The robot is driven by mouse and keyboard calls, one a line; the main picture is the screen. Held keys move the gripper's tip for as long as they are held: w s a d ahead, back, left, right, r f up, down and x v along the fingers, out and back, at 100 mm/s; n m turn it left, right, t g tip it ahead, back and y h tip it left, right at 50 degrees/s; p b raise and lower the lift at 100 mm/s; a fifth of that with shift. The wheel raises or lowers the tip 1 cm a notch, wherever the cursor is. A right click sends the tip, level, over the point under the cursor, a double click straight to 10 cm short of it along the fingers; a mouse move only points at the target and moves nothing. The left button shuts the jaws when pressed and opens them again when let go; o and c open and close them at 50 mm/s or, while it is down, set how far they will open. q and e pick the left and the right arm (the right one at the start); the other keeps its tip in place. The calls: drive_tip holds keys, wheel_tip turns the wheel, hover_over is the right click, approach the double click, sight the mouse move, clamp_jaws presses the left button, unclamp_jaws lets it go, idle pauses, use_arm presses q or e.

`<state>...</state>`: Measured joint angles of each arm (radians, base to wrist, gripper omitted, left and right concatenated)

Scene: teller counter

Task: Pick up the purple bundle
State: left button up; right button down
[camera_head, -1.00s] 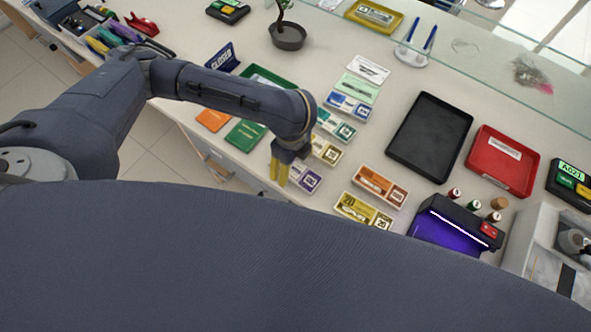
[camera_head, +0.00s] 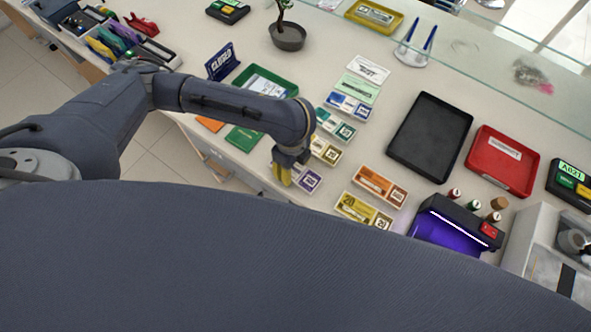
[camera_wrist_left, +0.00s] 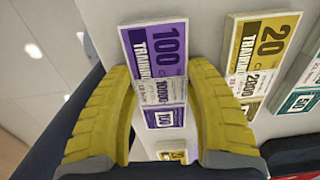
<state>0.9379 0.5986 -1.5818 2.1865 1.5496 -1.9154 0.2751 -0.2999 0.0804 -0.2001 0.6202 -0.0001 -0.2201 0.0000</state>
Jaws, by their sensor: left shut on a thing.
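The purple bundle (camera_head: 309,180), a banknote stack marked 100, lies at the near edge of the counter. In the left wrist view the purple bundle (camera_wrist_left: 155,45) sits between the two yellow fingers of my left gripper (camera_wrist_left: 159,78), with a pale band across it. My left gripper (camera_head: 289,174) is shut on it, one finger along each long side. In the head view the gripper and arm hide its left part. I cannot tell any gap between bundle and counter. My right gripper is in neither view.
A gold bundle (camera_wrist_left: 262,50) lies close to the right. Orange (camera_head: 375,180) and yellow (camera_head: 357,208) bundles lie further right. A black tray (camera_head: 428,135), a red tray (camera_head: 500,160) and a purple-lit device (camera_head: 445,232) stand beyond. A glass screen edges the far counter.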

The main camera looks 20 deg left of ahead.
use_arm(q)
drive_tip(key=c, duration=0.4)
drive_tip(key=shift+r, duration=0.15)
